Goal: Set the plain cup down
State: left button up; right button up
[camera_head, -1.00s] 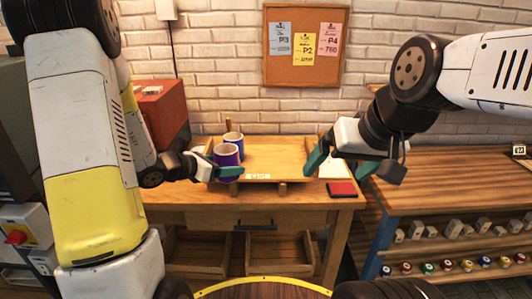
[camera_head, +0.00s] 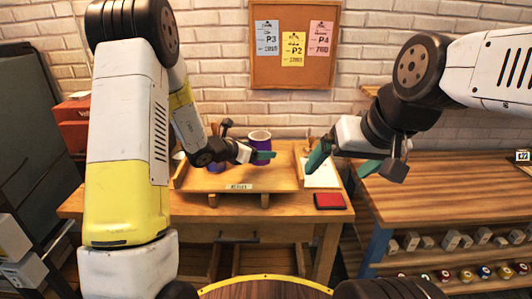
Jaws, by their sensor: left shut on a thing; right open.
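My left gripper (camera_head: 262,156) is shut on a cup (camera_head: 259,136) with a pale rim and purple on its side. The cup is upright over the back of the wooden tray (camera_head: 280,183); I cannot tell whether its base touches the tray. The gripper and wrist hide part of it. A purple patch (camera_head: 216,168) shows below my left wrist, perhaps a second cup mostly hidden by the arm. I cannot make out whether the held cup is plain. My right gripper (camera_head: 342,163) is open and empty near the tray's right side.
The tray stands on a wooden table (camera_head: 270,225) with a label on its front edge. A red pad (camera_head: 329,201) lies to its right, with white paper (camera_head: 322,172) behind it. A red box (camera_head: 73,122) stands at the left. A shelf bench (camera_head: 440,200) is at the right.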

pick_arm(q)
jog(key=shift+w+d, duration=0.9)
jog(key=shift+d, duration=0.05)
jog(key=shift+w+d+f, duration=0.1)
jog(key=shift+f, duration=0.85)
jog(key=shift+w+d+f, duration=0.1)
jog(key=shift+f, duration=0.8)
jog(key=shift+f, duration=0.15)
jog(key=o, duration=1.7)
jog(key=shift+c, duration=0.2)
